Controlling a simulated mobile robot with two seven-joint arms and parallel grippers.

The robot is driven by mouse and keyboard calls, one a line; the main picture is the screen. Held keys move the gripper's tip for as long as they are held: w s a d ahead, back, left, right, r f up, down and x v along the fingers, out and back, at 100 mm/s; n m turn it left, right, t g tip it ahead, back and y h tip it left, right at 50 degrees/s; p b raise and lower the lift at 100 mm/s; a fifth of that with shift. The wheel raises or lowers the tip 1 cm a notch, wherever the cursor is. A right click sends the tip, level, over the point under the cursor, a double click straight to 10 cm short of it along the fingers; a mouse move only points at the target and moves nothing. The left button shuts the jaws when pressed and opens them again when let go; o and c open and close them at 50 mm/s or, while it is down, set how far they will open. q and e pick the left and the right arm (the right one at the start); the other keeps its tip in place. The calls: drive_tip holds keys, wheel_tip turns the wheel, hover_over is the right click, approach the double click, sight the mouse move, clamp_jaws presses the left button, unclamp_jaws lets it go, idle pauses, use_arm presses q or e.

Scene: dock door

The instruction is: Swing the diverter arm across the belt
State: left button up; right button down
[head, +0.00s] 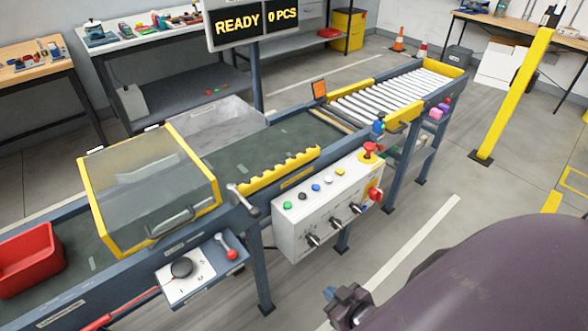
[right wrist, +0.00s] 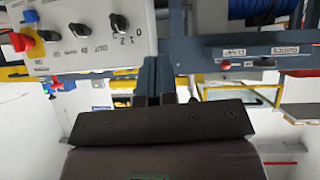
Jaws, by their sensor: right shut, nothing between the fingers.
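The diverter arm appears to be the yellow scalloped bar (head: 280,170) in the head view. It lies along the near edge of the dark green belt (head: 250,148), not across it. A grey metal lever (head: 241,196) stands at its left end. My right gripper (head: 338,296) is low in the head view, in front of the conveyor and below the control box, well apart from the bar. In the right wrist view the gripper (right wrist: 153,101) is shut and empty. The bar cannot be made out there. My left gripper is not in view.
A control box (head: 325,205) with buttons, knobs and a red stop button projects from the conveyor's near side; it also shows upside down in the right wrist view (right wrist: 85,40). A clear yellow-framed cover (head: 150,190) and red bin (head: 28,258) are left. A yellow post (head: 513,95) stands right.

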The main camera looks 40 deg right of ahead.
use_arm(q)
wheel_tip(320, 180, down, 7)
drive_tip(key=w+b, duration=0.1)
drive_tip(key=b, duration=0.8)
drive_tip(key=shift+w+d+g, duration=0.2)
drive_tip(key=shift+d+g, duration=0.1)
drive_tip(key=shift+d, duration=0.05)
use_arm(e)
drive_tip(key=w+d+r+m+t, duration=0.3)
drive_tip(key=w+d+r+m, duration=0.2)
drive_tip(key=w+m, duration=0.3)
drive_tip(key=w+d+r+m+t+y, duration=0.1)
drive_tip(key=w+d+r+m+t, duration=0.2)
drive_tip(key=w+d+r+m, duration=0.3)
drive_tip(key=shift+w+d+r+m+t, duration=0.35)
drive_tip(key=shift+w+m, duration=0.9)
drive_tip(key=shift+m, duration=0.75)
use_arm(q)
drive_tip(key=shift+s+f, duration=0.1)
use_arm(e)
approach(288, 165)
drive_tip(key=w, duration=0.6)
drive_tip(key=shift+w, duration=0.4)
drive_tip(key=shift+w+a+b, duration=0.1)
drive_tip(key=shift+w+b, duration=0.2)
drive_tip(key=shift+w, duration=0.05)
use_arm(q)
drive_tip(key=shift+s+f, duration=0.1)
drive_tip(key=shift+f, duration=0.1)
